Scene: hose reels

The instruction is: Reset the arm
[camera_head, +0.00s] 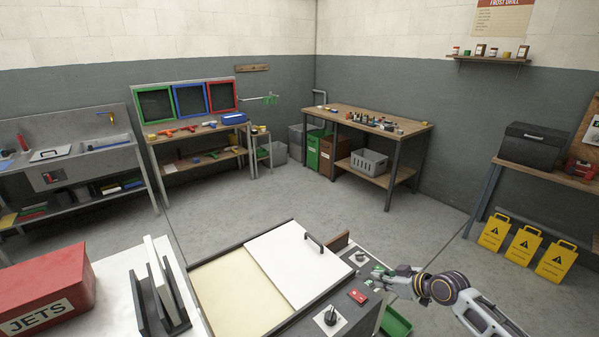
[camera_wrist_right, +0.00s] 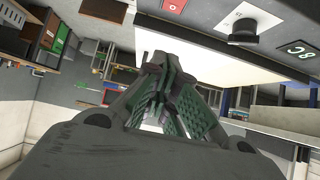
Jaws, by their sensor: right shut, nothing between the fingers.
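My right gripper (camera_head: 375,279) is at the right edge of the work unit (camera_head: 292,325), near its control panel. It is shut and empty, and its arm comes in from the lower right. In the right wrist view the green-padded fingers of my right gripper (camera_wrist_right: 163,75) are together with nothing between them. I cannot tell whether the fingertips touch the panel edge. My left gripper shows in neither view.
The unit has a white lid (camera_head: 300,262) with a dark handle, a black knob (camera_head: 330,316) and a red label (camera_head: 357,296). A green bin (camera_head: 397,322) is below my right gripper. A red box (camera_head: 45,292) stands at left. Open floor (camera_head: 250,195) lies beyond.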

